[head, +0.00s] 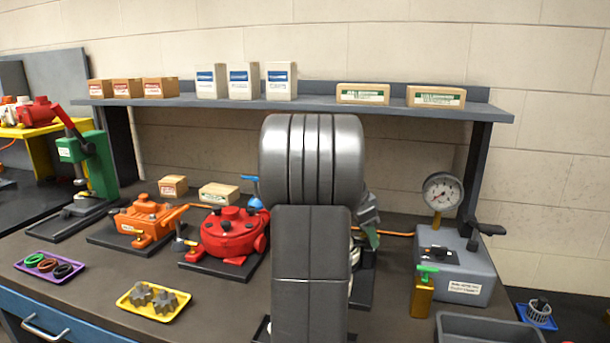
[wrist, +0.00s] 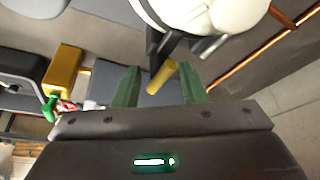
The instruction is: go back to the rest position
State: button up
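My gripper (wrist: 160,88) is open in the wrist view, its two green fingers well apart. A short brass-coloured cylinder (wrist: 161,77) shows between and beyond the fingertips, apart from both fingers. A white rounded body (wrist: 200,12) with dark prongs lies just past it. In the head view my arm stands in the middle and hides most of the gripper. Only a grey-green part of the gripper (head: 372,236) shows right of the arm, above the bench. Most of the white unit behind the arm is hidden there.
A red motor (head: 232,233) and an orange motor (head: 146,218) stand left of my arm. A shelf (head: 320,104) with boxes spans the back.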

jog(key=n+t, duration=0.1)
jog(key=n, duration=0.2)
jog(key=shift+n, duration=0.3)
jog(key=shift+s+y, duration=0.1)
jog(key=shift+y, duration=0.2)
